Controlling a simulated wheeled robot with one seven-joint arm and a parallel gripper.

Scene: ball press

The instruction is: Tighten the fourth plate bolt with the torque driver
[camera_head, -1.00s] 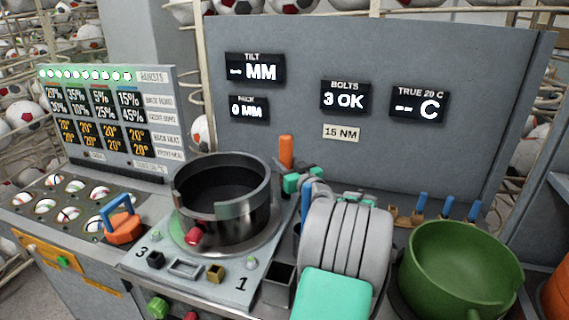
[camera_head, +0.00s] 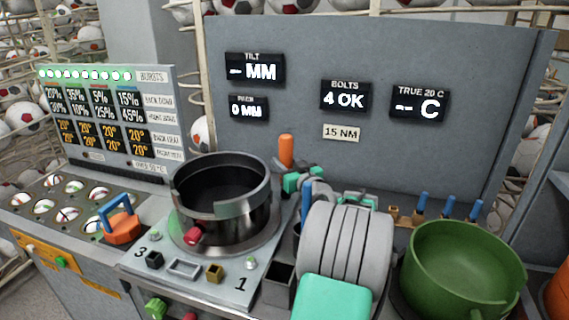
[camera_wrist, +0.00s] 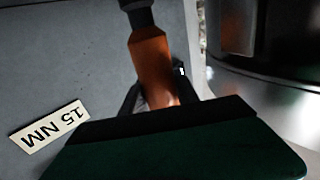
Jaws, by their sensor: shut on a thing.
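The torque driver has an orange handle (camera_head: 286,151) that stands upright behind the right side of the dark metal pot (camera_head: 222,222). My gripper (camera_head: 293,182) is shut on it, and the wrist view shows the orange handle (camera_wrist: 152,62) between the fingers. The driver's lower end is hidden in the head view. The fourth bolt is hidden behind the pot and my arm. The bolts display (camera_head: 344,97) reads 4 OK.
A green bowl (camera_head: 462,260) stands at the right. An orange block with a blue handle (camera_head: 121,222) stands left of the plate. A tall grey panel (camera_head: 420,160) closes off the back, with a 15 NM label (camera_head: 341,133).

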